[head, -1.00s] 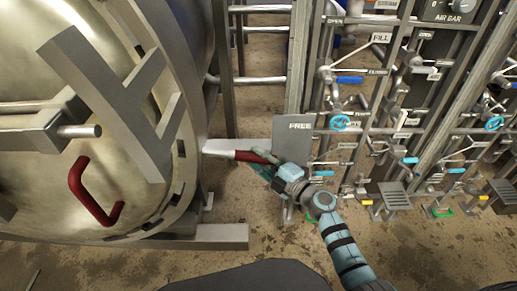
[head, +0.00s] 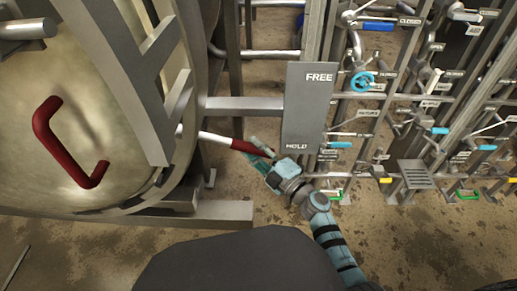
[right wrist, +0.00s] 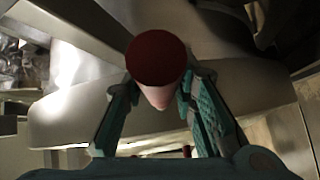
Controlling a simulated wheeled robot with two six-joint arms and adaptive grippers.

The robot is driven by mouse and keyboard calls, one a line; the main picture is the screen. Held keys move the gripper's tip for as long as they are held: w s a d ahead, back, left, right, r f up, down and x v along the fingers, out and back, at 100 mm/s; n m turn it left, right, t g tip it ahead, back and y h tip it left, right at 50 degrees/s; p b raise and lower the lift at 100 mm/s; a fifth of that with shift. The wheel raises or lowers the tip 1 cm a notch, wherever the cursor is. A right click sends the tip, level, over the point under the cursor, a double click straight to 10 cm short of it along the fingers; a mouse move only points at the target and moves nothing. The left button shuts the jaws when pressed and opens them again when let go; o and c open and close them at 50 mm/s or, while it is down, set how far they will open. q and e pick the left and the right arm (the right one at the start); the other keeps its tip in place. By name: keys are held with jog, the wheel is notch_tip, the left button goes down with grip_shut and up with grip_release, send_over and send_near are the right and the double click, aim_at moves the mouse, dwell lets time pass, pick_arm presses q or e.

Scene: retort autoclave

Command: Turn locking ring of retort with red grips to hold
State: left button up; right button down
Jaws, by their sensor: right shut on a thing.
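The retort's locking ring (head: 188,60) surrounds the domed door at the left of the head view. A pale lever with a red grip (head: 246,147) sticks out from it to the right, slanting slightly down. My right gripper (head: 262,149) is shut on this red grip, at the level of the HOLD mark on the grey plate (head: 308,105); FREE is at the plate's top. In the right wrist view the round end of the red grip (right wrist: 155,60) sits between my two fingers (right wrist: 160,105). My left gripper is out of view.
A fixed red handle (head: 66,145) is on the door (head: 100,95). Pipes and valves with labels fill the right, with a blue handwheel (head: 362,82). A metal foot beam (head: 225,213) lies below the retort. The floor (head: 440,245) at lower right is clear.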

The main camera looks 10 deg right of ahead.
jog(key=c, duration=1.6)
grip_release()
jog(key=shift+s+a+f+g, duration=0.1)
jog(key=shift+a+f+g, duration=0.05)
jog(key=shift+f, duration=0.25)
jog(key=shift+s+a+f+g, duration=0.1)
jog(key=shift+f+g, duration=0.05)
jog(key=shift+f, duration=0.25)
jog(key=shift+o, duration=1.4)
jog(key=shift+w+a, duration=0.1)
jog(key=shift+w, duration=0.1)
jog(key=shift+d+r, duration=0.15)
jog(key=shift+d, duration=0.05)
jog(key=v, duration=1.2)
